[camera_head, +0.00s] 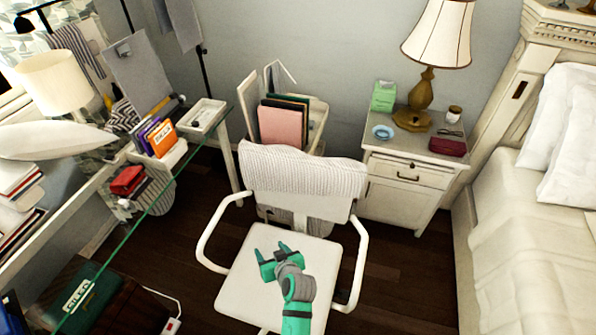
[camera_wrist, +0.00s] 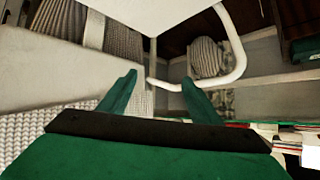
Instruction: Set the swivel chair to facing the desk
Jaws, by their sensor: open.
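The white swivel chair (camera_head: 262,292) stands in the middle of the head view, between the glass desk and the nightstand. Its backrest, draped with a ribbed light cloth (camera_head: 300,172), is on the far side, toward the wall. Its seat is toward me, and white armrests curve at both sides. The glass-topped desk (camera_head: 160,205) is to the left of the chair. My green gripper (camera_head: 272,253) is open and empty above the seat. In the wrist view my gripper (camera_wrist: 160,85) has its fingers apart, with a white curved tube (camera_wrist: 235,55) beyond them; contact cannot be told.
A nightstand (camera_head: 398,190) with a lamp (camera_head: 425,85) stands right of the chair, and the bed (camera_head: 510,250) is at the far right. A file holder (camera_head: 318,120) stands behind the chair. A power strip (camera_head: 172,325) lies on the floor under the desk. Dark floor (camera_head: 400,290) shows between chair and bed.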

